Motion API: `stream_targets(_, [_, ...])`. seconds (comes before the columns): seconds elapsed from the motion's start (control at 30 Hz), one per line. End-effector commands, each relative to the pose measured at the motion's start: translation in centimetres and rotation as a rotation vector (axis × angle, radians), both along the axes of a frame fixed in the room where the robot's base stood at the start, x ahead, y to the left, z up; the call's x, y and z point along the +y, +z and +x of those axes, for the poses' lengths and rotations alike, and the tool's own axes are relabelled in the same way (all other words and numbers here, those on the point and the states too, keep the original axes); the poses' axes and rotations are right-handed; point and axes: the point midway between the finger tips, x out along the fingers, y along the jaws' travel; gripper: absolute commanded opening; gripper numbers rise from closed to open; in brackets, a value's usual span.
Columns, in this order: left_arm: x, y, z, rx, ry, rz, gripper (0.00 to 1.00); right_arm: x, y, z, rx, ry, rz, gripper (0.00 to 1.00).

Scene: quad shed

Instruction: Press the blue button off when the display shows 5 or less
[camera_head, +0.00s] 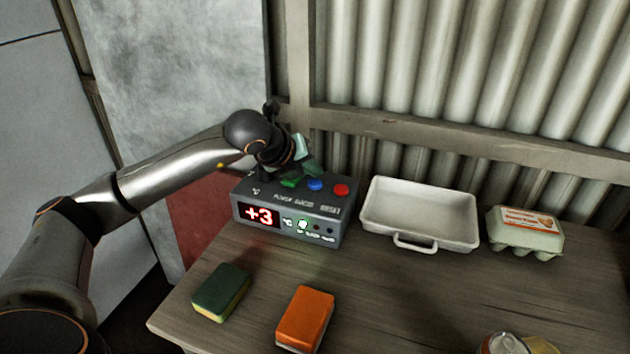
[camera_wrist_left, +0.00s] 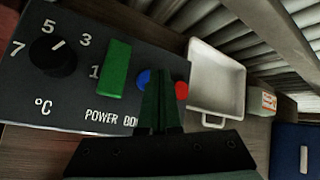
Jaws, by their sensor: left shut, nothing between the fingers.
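The dark control box (camera_head: 285,237) stands on the table, its red display (camera_head: 259,215) reading +3. A blue button (camera_head: 315,184) sits on its top between a green switch (camera_head: 289,183) and a red button (camera_head: 340,189). My left gripper (camera_head: 308,170) is shut and empty, just above the box top near the blue button. In the left wrist view its closed fingers (camera_wrist_left: 158,92) partly cover the blue button (camera_wrist_left: 143,78); whether they touch it I cannot tell. A dial (camera_wrist_left: 53,57) lies left of the green switch. My right gripper is not in view.
A white tray (camera_head: 419,236) and an egg carton (camera_head: 525,232) stand right of the box. A green sponge (camera_head: 220,291) and an orange sponge (camera_head: 305,318) lie in front. A can (camera_head: 505,344) is at the front right. A corrugated wall is behind.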

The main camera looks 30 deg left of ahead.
Motion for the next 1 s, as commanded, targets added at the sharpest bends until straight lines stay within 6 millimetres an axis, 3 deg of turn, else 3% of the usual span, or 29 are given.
stream_targets(0.27, [0.0, 0.6, 0.0, -0.003, 0.0, 0.0, 0.0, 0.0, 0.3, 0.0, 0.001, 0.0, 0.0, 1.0])
stream_targets(0.7, [0.0, 4.9, 0.0, -0.003, 0.001, -0.001, 0.0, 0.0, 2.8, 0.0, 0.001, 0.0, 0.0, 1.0])
stream_targets(1.0, [0.0, 5.0, 0.0, -0.001, 0.0, 0.0, 0.0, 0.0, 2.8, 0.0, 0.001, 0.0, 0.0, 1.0])
